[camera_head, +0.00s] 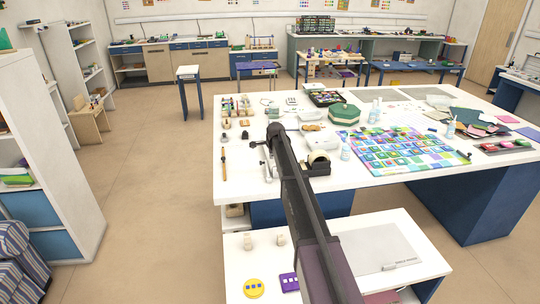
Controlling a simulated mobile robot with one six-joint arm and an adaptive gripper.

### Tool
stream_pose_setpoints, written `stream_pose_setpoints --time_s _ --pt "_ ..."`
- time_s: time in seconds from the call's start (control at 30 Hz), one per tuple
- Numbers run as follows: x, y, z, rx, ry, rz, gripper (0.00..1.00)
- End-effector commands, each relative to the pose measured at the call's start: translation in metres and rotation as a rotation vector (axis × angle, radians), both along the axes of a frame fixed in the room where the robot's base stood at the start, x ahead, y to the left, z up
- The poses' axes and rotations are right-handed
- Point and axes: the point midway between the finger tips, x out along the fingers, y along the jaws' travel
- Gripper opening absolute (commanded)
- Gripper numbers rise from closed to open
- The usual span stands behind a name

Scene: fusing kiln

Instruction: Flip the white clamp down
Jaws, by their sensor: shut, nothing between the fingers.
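My dark arm reaches up from the bottom over the white worktable, with my gripper (272,133) at its far end above the left part of the table. The gripper looks shut and empty, though its fingertips are small and partly hidden by the arm. I cannot clearly identify the white clamp. A small pale bar (388,267) sits at the front edge of a light grey panel (375,245) on the lower white table, well away from the gripper. A slim pale metal piece (267,166) lies on the worktable just below the gripper.
A colourful mat (408,149) covers the middle of the worktable (222,186). A yellow disc (254,288) lies on the lower table (232,262).

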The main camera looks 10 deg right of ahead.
Motion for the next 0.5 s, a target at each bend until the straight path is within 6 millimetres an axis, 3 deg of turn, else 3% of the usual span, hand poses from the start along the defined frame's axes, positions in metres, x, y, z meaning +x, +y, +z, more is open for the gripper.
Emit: stream_pose_setpoints --time_s 0.5 --pt "-0.022 0.002 0.047 0.000 0.000 0.001 0.00"
